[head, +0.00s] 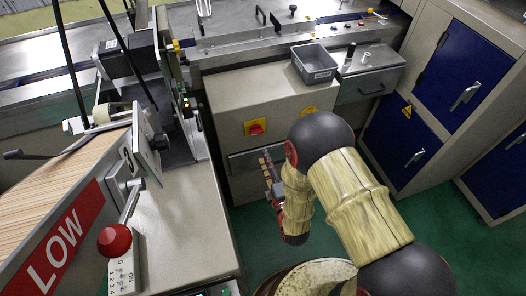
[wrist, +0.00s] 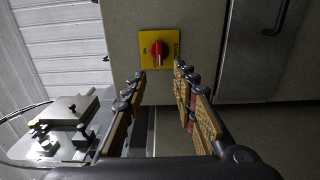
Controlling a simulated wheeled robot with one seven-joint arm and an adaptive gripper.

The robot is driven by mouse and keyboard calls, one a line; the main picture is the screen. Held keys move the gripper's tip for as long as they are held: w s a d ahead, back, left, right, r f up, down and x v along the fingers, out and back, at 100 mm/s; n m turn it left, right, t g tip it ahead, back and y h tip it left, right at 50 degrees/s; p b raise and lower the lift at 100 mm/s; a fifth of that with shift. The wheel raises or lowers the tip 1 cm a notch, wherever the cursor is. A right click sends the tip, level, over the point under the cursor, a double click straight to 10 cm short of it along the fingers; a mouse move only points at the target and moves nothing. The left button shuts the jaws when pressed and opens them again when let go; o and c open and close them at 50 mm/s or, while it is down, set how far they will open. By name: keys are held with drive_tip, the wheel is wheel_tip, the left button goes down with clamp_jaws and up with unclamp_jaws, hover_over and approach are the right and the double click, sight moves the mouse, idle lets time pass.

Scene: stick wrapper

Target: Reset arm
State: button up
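My arm (head: 350,200) reaches from the lower right of the head view toward the front of the beige machine. My gripper (head: 268,172) is near the machine's front, partly hidden behind my own arm links. In the wrist view, my gripper (wrist: 160,82) shows two fingers with tan pads standing well apart. Nothing is between them, so it is open and empty. A red rotary switch on a yellow plate (wrist: 157,49) lies beyond the fingertips in the wrist view; a red switch on yellow (head: 256,129) also shows on the machine front in the head view.
A stick hopper marked LOW (head: 62,240) and a red-knobbed lever (head: 114,240) stand at left. A grey bin (head: 314,64) sits on top of the machine. Blue-doored cabinets (head: 462,75) stand at right. Green floor (head: 262,225) is open below my gripper.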

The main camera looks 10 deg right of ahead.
drive_tip(key=shift+s, duration=0.3)
idle(0.4)
drive_tip(key=s+d+f+m+g+h, duration=0.1)
drive_tip(key=s+f+m+g, duration=0.35)
drive_tip(key=f+g, duration=0.2)
drive_tip(key=s+d+f+m+g+h, duration=0.1)
drive_tip(key=s+f+m+g, duration=0.35)
drive_tip(key=f, duration=0.35)
drive_tip(key=s+d+r+m+p, duration=0.2)
drive_tip(key=s+d+r+m, duration=0.1)
drive_tip(key=r, duration=1.3)
drive_tip(key=s+d+r+m+h+p, duration=0.1)
drive_tip(key=s+d+r+m+p, duration=0.1)
drive_tip(key=r, duration=1.4)
drive_tip(key=s+d+r+m+g+p, duration=0.1)
drive_tip(key=s+d+r+m, duration=0.3)
drive_tip(key=r, duration=1.2)
drive_tip(key=s+m+p, duration=0.1)
drive_tip(key=s+m, duration=0.1)
drive_tip(key=s, duration=0.2)
